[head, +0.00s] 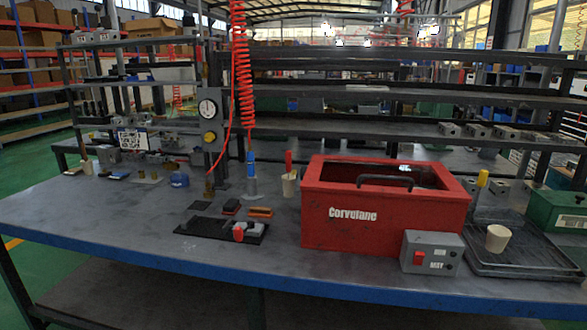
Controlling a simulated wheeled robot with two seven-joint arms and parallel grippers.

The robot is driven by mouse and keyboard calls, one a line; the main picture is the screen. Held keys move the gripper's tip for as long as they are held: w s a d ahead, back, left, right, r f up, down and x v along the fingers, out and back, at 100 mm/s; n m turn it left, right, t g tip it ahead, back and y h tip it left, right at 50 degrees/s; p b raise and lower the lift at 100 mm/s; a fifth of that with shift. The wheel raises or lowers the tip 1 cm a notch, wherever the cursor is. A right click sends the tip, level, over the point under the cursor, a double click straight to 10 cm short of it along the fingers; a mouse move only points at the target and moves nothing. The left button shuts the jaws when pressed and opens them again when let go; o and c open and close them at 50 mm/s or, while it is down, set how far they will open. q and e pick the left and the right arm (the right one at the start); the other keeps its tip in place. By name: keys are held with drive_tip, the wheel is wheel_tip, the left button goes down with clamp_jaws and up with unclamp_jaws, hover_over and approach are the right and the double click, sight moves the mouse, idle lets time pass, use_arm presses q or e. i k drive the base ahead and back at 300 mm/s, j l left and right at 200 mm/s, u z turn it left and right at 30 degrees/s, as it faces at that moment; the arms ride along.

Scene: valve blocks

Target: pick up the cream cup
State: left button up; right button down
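A cream cup (498,238) stands at the right of the head view, on or just over the front left part of a black tray (540,262). Its wider rim is at the top and it looks empty from outside; I cannot see into it well. A second cream-coloured cup (290,186) stands left of the red box, with a red-handled item sticking up out of it. Neither of my grippers shows in the head view.
A red box (400,228) with a black handle and a grey switch box (432,254) stand left of the tray. A green box (557,212) is behind right. A black mat (200,232) with small parts lies mid-table. The table's (90,215) front left is clear.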

sight(498, 236)
drive_tip(key=z, duration=1.3)
